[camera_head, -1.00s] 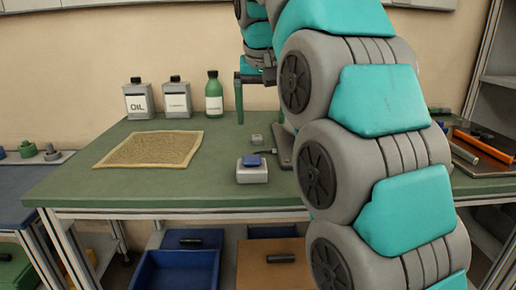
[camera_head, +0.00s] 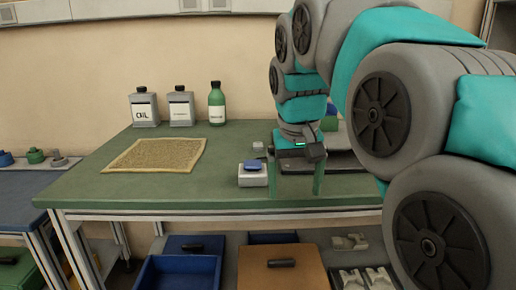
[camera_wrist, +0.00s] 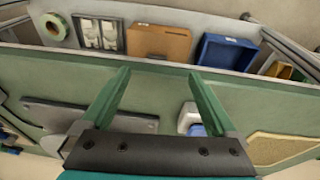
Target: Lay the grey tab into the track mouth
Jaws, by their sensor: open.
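My gripper (camera_head: 297,182) is open, its two green fingers pointing down over the front part of the green bench. It also shows open and empty in the wrist view (camera_wrist: 159,76). A dark grey flat plate (camera_head: 345,160) lies on the bench behind and right of the fingers, partly hidden by my arm; it also shows at left in the wrist view (camera_wrist: 128,121). A small grey block (camera_head: 258,148) sits left of my gripper. I cannot make out which piece is the grey tab, and no track mouth shows clearly.
A pale box with a blue top (camera_head: 253,175) stands close left of the fingers. A tan mat (camera_head: 155,154) and several bottles (camera_head: 217,103) are farther left. Blue bins (camera_head: 178,272) and a brown box (camera_head: 282,268) are below the bench.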

